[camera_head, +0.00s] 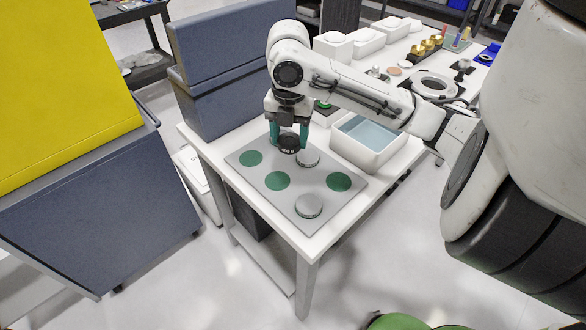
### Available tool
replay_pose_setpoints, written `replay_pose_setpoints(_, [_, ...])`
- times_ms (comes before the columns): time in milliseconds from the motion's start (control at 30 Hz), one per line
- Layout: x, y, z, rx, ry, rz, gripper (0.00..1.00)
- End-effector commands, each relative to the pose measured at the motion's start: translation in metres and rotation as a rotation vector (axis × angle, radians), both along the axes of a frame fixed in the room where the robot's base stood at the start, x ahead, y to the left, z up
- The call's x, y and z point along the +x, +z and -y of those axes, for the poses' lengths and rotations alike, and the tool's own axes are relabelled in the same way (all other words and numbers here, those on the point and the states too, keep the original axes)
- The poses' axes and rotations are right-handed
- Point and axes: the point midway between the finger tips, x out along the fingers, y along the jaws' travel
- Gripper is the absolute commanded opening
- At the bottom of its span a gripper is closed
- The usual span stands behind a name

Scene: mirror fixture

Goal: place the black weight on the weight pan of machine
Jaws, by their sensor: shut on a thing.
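My gripper (288,137), with teal fingers, points down over the grey board on the white table. It is shut on a dark round thing, the black weight (288,146), and holds it above the far part of the board (318,190). A silver disc (309,158) stands just right of the weight, partly behind my gripper. Another silver disc (308,206) stands near the board's front edge. Three green round spots (277,180) on the board are bare. I cannot tell which part is the machine's weight pan.
A white bin with a blue-grey inside (368,137) stands right of the board. Blue-grey cabinets (222,70) stand behind and left. White boxes (365,40), a white ring (434,84) and brass pieces (426,46) are on the table farther back.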

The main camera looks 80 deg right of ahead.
Motion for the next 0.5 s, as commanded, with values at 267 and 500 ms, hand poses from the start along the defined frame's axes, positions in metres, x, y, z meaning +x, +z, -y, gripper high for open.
replay_pose_setpoints(267, [-0.098,-0.003,-0.003,-0.003,0.249,-0.001,0.11])
replay_pose_setpoints(500, [-0.142,-0.007,-0.015,-0.001,0.368,0.001,0.11])
